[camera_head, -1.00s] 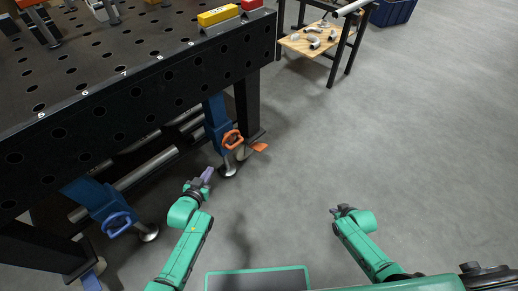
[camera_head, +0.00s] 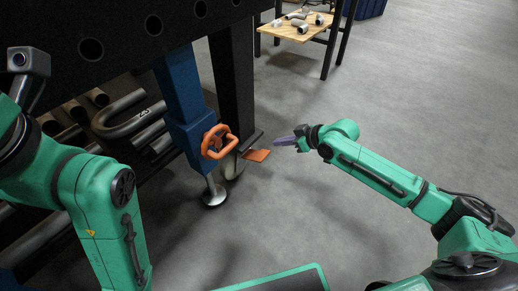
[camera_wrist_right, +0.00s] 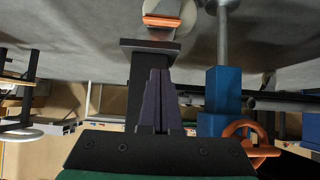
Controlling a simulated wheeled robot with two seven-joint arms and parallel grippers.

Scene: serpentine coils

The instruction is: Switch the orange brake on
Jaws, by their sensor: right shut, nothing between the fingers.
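The orange brake pedal (camera_head: 257,155) sticks out low by the foot of the black table leg, close to the floor. In the right wrist view the orange pedal (camera_wrist_right: 162,21) shows at the top, in front of a pale wheel. My right gripper (camera_head: 279,143) is shut and empty, just right of the pedal and pointing left towards it, with a small gap seen between them. In the wrist view the shut fingers (camera_wrist_right: 158,73) point up at the pedal, below it in the picture. My left arm shows at the left; its gripper is not in view.
An orange handwheel (camera_head: 218,142) sits on the blue support leg (camera_head: 187,115), left of the pedal. Bent pipes (camera_head: 130,118) lie under the black table. A wooden side table (camera_head: 296,30) stands behind. The grey floor on the right is clear.

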